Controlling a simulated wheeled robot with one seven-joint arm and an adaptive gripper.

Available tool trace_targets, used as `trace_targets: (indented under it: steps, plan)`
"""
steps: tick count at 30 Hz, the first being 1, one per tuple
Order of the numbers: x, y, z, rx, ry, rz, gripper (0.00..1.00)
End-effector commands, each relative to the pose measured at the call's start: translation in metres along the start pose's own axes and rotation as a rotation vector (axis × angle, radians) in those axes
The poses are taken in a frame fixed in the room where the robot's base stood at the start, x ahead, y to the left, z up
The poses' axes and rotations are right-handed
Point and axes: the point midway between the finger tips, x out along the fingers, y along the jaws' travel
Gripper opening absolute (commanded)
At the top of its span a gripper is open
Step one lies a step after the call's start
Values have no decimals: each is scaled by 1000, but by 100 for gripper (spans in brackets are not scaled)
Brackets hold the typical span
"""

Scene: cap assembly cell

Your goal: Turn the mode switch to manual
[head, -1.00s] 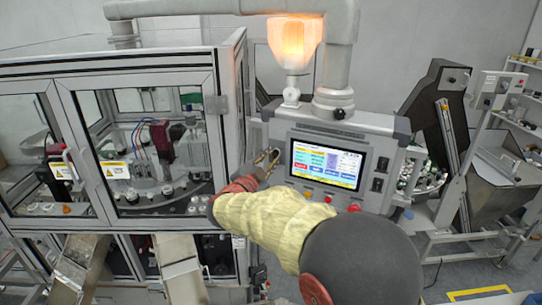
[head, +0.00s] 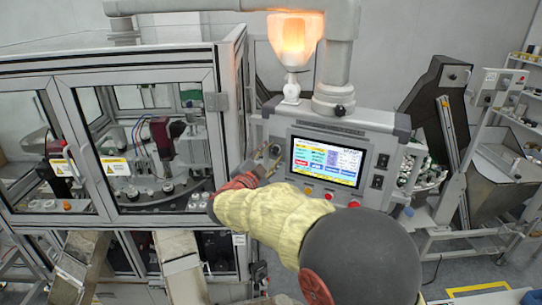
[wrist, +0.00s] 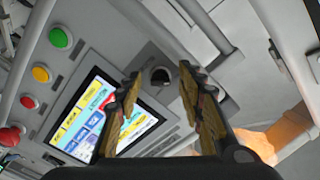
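In the wrist view, a round black switch knob (wrist: 160,76) sits on the grey control panel (wrist: 112,50), beside the lit touchscreen (wrist: 97,118). I take it for the mode switch; its labels and setting are not readable. My gripper (wrist: 159,82) is open, its two brown-padded fingers apart, with the knob showing in the gap between the tips. Whether the fingers touch the panel cannot be told. In the head view, my gripper (head: 269,154) is at the left of the touchscreen (head: 326,161), and the knob there cannot be made out clearly.
Green (wrist: 60,37), yellow (wrist: 41,74) and red (wrist: 29,102) buttons and a red mushroom button (wrist: 11,136) line the panel edge. Black switches (head: 382,162) sit right of the screen in the head view. A glazed machine enclosure (head: 140,130) stands left of the panel.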

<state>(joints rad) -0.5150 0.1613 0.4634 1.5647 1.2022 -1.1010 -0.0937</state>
Motion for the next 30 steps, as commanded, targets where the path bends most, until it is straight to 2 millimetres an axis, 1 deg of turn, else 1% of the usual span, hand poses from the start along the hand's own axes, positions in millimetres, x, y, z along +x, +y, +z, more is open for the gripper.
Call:
trace_targets:
  steps: [5,8,11,18,21,25,30]
  plan:
    - [-1,0,0,1,0,-1,38]
    - [-8,-1,0,1,0,-1,38]
    - [-23,-2,0,1,-2,-3,38]
    - [-72,-2,1,1,-2,-3,38]
    - [-90,-1,1,0,-2,-3,38]
    - [-108,-1,1,0,-2,-1,38]
    - [-119,0,1,-1,0,-1,38]
